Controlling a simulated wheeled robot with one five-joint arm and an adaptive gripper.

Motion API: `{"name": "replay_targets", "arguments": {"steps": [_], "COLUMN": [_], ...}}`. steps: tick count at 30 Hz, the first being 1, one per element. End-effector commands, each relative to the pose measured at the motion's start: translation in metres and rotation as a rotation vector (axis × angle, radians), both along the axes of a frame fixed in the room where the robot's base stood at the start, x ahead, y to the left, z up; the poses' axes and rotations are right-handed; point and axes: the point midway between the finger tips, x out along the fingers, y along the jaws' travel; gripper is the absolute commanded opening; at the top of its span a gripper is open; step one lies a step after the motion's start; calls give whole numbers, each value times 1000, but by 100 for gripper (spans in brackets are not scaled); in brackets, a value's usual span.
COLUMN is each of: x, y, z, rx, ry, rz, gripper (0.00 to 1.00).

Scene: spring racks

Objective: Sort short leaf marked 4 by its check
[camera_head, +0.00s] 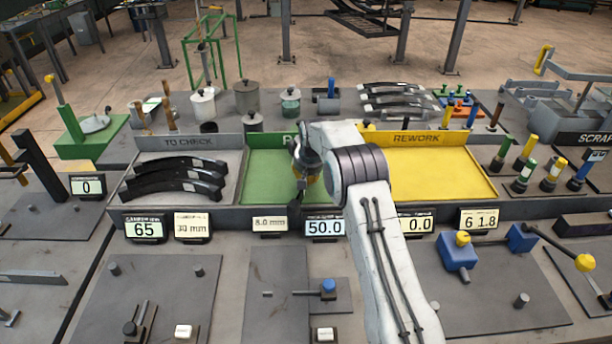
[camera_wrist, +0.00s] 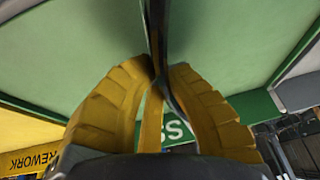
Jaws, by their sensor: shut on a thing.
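My gripper (camera_head: 306,174) is over the green tray (camera_head: 268,178). In the wrist view its yellow fingers (camera_wrist: 158,82) are shut on a dark, thin leaf (camera_wrist: 155,28), held edge-on to the camera. No mark can be read on it. In the head view my arm hides most of the leaf. Whether the leaf touches the tray floor, I cannot tell. The TO CHECK tray (camera_head: 232,150) at the left holds several dark curved leaves (camera_head: 175,178). The yellow REWORK tray (camera_head: 440,178) at the right looks empty.
Readouts showing 65 (camera_head: 145,228) and 50.0 (camera_head: 324,227) stand along the front. Gauge plates fill the near bench. Pots (camera_head: 203,106) and dark leaf springs (camera_head: 393,100) stand behind the trays. Upright colored-handled tools (camera_head: 525,170) crowd the right, near the SCRAP sign (camera_head: 594,138).

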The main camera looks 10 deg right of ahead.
Motion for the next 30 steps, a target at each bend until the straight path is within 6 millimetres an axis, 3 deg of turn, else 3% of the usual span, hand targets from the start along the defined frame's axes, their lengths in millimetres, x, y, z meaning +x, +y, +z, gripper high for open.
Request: {"name": "replay_targets", "arguments": {"steps": [21, 22, 30], "x": [2, 2, 1], "y": [0, 0, 0], "z": [-7, -7, -9], "rx": [0, 0, 0], "ry": [-8, -9, -4], "rz": [0, 0, 0], "gripper": [0, 13, 35]}}
